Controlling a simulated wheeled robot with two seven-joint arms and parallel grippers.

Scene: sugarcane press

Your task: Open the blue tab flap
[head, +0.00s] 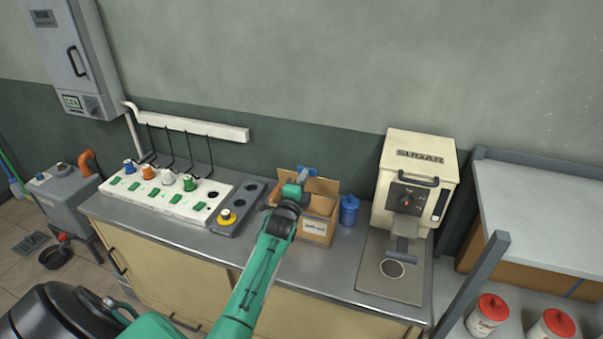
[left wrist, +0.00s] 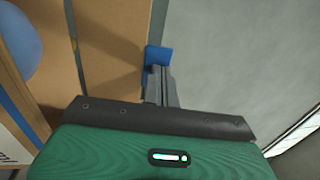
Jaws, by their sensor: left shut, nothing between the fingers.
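The cardboard box (head: 318,238) stands on the metal counter with a pale label on its front. The blue tab (head: 308,171) shows at the back of the box, on a cardboard flap (head: 324,187). In the left wrist view the blue tab (left wrist: 158,54) is just beyond my fingertips, beside the brown cardboard (left wrist: 112,50). My left gripper (head: 302,177) is over the box, shut and empty, its tips at or very near the tab. In the left wrist view the shut fingers (left wrist: 157,75) partly cover the tab; contact cannot be told. My right gripper is not in view.
A blue bottle (head: 349,210) stands close to the right of the box. The cream SUGAR machine (head: 417,175) is further right. The wall is behind.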

